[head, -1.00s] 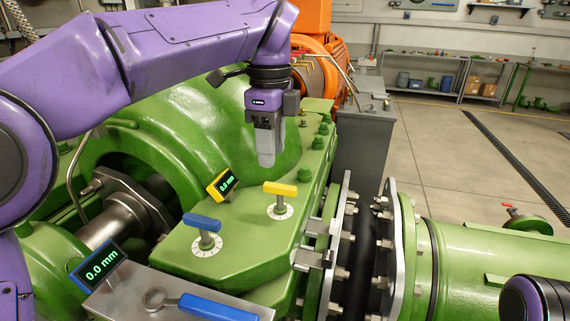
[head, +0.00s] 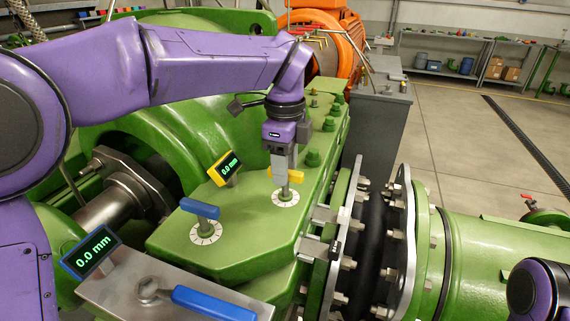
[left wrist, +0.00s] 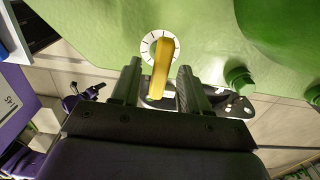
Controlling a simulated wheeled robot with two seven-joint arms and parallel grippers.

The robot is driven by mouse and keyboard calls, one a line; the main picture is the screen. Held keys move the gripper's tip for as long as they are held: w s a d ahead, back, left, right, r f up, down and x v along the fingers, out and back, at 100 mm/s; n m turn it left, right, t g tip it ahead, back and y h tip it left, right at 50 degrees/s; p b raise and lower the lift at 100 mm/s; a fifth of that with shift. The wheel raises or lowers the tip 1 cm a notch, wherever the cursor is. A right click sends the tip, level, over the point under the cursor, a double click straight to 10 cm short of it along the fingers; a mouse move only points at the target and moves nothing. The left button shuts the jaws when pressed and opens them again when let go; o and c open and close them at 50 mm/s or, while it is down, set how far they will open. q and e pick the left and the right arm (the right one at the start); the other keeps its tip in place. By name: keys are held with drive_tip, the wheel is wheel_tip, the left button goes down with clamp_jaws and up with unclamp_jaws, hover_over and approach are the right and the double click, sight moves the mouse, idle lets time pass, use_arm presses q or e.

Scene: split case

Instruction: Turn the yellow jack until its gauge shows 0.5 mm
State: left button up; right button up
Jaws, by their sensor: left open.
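The yellow jack (head: 289,177) has a bar handle on a post above a round white dial (head: 285,198) on the green casing. Its yellow-framed gauge (head: 225,168) reads 0.0 mm. My left gripper (head: 282,176) points down at the yellow handle and hides part of it. In the left wrist view the yellow handle (left wrist: 160,68) lies lengthwise between the two open fingers (left wrist: 157,76), with a visible gap on each side. The dial shows beyond it. My right gripper is not in view; only a purple part of my right arm shows at lower right.
A blue jack (head: 200,209) stands left of the yellow one. Bolted flanges (head: 400,240) stand to the right, and green bolts line the casing behind.

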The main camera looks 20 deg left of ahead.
use_arm(q)
drive_tip(key=shift+s, duration=0.1)
clamp_jaws()
drive_tip(key=shift+m, duration=0.3)
